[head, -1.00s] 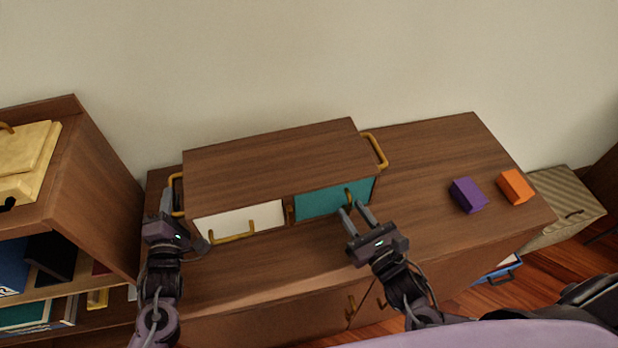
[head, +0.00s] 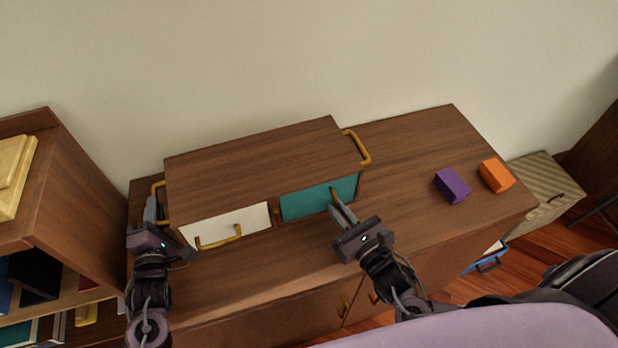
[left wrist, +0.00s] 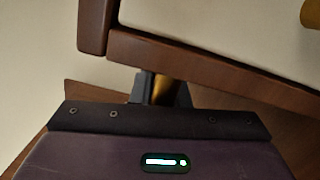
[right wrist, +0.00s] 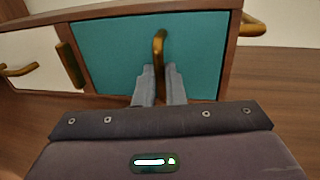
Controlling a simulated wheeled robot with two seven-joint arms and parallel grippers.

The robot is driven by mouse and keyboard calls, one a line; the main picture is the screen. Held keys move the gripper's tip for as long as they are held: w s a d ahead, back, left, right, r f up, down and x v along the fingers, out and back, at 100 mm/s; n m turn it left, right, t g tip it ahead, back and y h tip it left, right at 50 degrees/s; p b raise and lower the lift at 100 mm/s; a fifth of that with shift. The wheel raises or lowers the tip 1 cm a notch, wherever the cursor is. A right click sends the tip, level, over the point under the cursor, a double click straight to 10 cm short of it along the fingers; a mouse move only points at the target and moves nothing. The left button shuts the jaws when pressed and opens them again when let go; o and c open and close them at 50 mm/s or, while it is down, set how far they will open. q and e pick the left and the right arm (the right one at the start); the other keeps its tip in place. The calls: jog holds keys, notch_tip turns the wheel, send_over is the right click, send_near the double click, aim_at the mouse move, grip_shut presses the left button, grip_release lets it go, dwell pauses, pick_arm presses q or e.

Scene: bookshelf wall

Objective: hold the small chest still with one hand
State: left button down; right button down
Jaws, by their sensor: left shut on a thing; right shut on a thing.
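The small chest (head: 260,160) is a brown wooden box on top of a low cabinet, with a white drawer (head: 228,228) on the left and a teal drawer (head: 305,202) on the right, both closed. It has a brass handle on each end. My left gripper (head: 151,210) is shut on the chest's left side handle (head: 158,188); in the left wrist view the brass bar (left wrist: 160,88) shows between the fingers, partly hidden. My right gripper (head: 338,207) is shut on the teal drawer's upright brass handle (right wrist: 158,50), its fingers in front of the teal face.
A purple block (head: 452,186) and an orange block (head: 496,175) lie on the cabinet top (head: 410,150) to the right, with bare wood around them. A bookshelf (head: 85,190) stands close on the left. A striped box (head: 545,185) stands beyond the cabinet's right end.

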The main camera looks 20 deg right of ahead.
jog(key=shift+d, duration=0.15)
jog(key=shift+s+a+v, duration=0.1)
jog(key=shift+a+v, duration=0.25)
jog(key=shift+v, duration=1.65)
jog(key=shift+s+a+v, duration=0.1)
jog(key=shift+a+v, duration=0.3)
jog(key=shift+v, duration=1.55)
jog(key=shift+s+a+v, duration=0.1)
jog(key=shift+a+v, duration=0.25)
jog(key=shift+v, duration=1.65)
jog(key=c, duration=1.3)
grip_release()
jog(key=shift+w, duration=0.1)
jog(key=shift+c, duration=0.2)
jog(key=v, duration=1.2)
